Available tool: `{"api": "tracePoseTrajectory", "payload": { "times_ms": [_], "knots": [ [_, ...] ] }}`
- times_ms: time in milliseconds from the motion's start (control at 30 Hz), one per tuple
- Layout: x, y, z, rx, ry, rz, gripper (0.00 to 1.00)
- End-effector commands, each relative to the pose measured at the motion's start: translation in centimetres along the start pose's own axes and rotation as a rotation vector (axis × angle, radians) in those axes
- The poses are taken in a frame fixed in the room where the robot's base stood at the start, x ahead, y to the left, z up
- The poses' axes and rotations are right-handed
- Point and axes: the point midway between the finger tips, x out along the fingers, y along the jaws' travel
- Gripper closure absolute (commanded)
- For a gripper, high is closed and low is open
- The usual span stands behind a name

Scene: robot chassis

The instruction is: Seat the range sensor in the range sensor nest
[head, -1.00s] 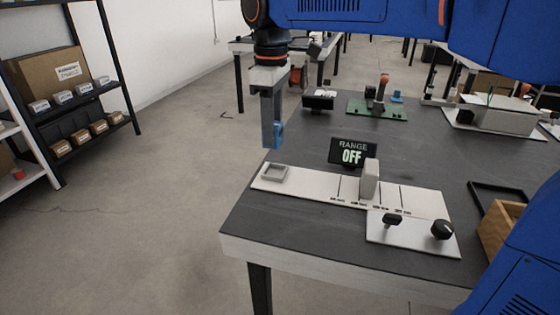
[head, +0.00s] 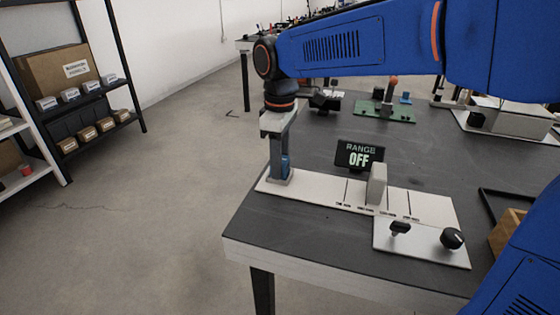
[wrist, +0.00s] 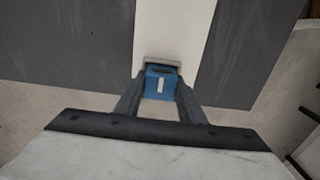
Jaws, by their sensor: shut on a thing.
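The blue range sensor (wrist: 160,84) is between the two fingers of my gripper (wrist: 160,96), which is shut on it. In the head view, my gripper (head: 281,162) points down at the left end of the white plate, and the sensor shows as a small blue patch (head: 285,166). The range sensor nest (head: 279,179), a raised grey frame on the plate, is directly below it. In the wrist view, the nest's grey rim (wrist: 162,61) shows just beyond the sensor. I cannot tell whether the sensor is inside the nest or just above it.
A display (head: 359,155) reading "RANGE OFF" stands behind the plate (head: 325,192). A grey upright block (head: 377,183) stands on the plate, right of the nest. A panel with a black knob (head: 452,238) and a black switch (head: 400,228) lies in front. The table edge is close on the left.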

Motion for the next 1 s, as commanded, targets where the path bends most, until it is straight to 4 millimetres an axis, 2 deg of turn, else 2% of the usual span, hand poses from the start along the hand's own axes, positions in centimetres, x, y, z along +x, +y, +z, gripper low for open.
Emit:
{"api": "tracePoseTrajectory", "payload": {
  "times_ms": [267,800,833,867,900,1000],
  "knots": [
    [0.1,0.0,0.0,0.000,0.001,0.001,0.87],
    [1.6,0.0,0.0,0.000,-0.005,-0.004,0.87],
    [1.7,0.0,0.0,0.000,-0.006,-0.005,0.60],
    [1.7,0.0,0.0,0.000,-0.006,-0.005,0.53],
    [1.7,0.0,0.0,0.000,-0.007,-0.006,0.46],
    [1.7,-0.1,0.0,0.000,-0.006,-0.007,0.46]
  ]
}}
